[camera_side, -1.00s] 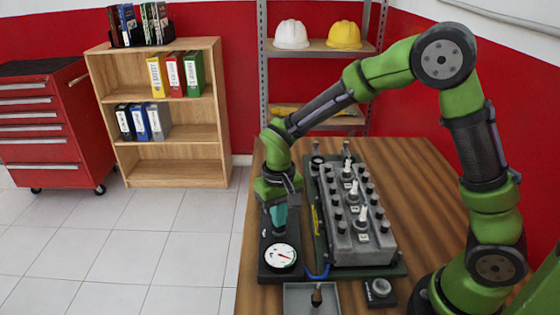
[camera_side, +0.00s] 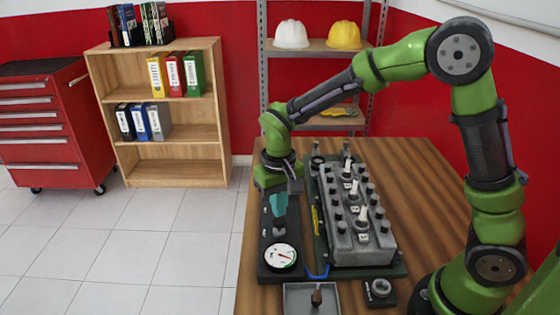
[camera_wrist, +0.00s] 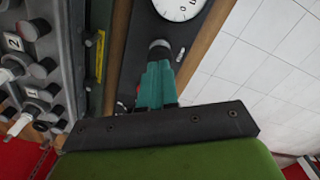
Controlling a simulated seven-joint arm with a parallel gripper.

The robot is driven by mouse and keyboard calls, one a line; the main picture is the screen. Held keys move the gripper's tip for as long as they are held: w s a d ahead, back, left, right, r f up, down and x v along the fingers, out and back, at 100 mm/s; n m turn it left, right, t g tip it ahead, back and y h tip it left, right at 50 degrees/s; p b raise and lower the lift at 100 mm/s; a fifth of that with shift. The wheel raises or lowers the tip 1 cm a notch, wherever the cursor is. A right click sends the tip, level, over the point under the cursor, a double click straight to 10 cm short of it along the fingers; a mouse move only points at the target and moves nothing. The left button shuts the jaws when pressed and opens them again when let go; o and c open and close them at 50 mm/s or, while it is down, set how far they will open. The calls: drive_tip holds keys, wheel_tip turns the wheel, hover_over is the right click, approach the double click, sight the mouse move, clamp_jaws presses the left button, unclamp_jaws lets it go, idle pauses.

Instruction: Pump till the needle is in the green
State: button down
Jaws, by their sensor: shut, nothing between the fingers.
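The round white gauge (camera_side: 282,256) sits at the near end of a black base (camera_side: 266,272), left of the grey engine block. A thin red needle shows on its dial, but the coloured zones are too small to read. Part of the dial also shows at the top of the wrist view (camera_wrist: 180,5). A grey pump knob (camera_side: 279,226) stands on the base behind the gauge; it shows in the wrist view (camera_wrist: 160,46) too. My gripper (camera_side: 278,212) points down over the knob with its teal fingers shut and empty; whether the tips touch it I cannot tell.
The engine block (camera_side: 356,215) with white-topped plugs stands close on the right. A grey tray (camera_side: 297,299) and a small black knob unit (camera_side: 380,291) lie in front. The table (camera_side: 425,190) is bare to the right.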

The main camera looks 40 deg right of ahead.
drive_tip(key=shift+r, duration=0.1)
drive_tip(key=shift+r, duration=2.45)
drive_tip(key=s+d+r+t+y, duration=0.1)
drive_tip(key=s+d+r+t, duration=0.1)
drive_tip(key=s+r, duration=0.3)
drive_tip(key=s+d+r+m+t+y, duration=0.1)
drive_tip(key=s+d+r+t, duration=0.2)
drive_tip(key=s, duration=0.7)
drive_tip(key=shift+s+d+r+t, duration=0.2)
drive_tip(key=shift+s+r+t, duration=0.1)
drive_tip(key=shift+r+t, duration=0.75)
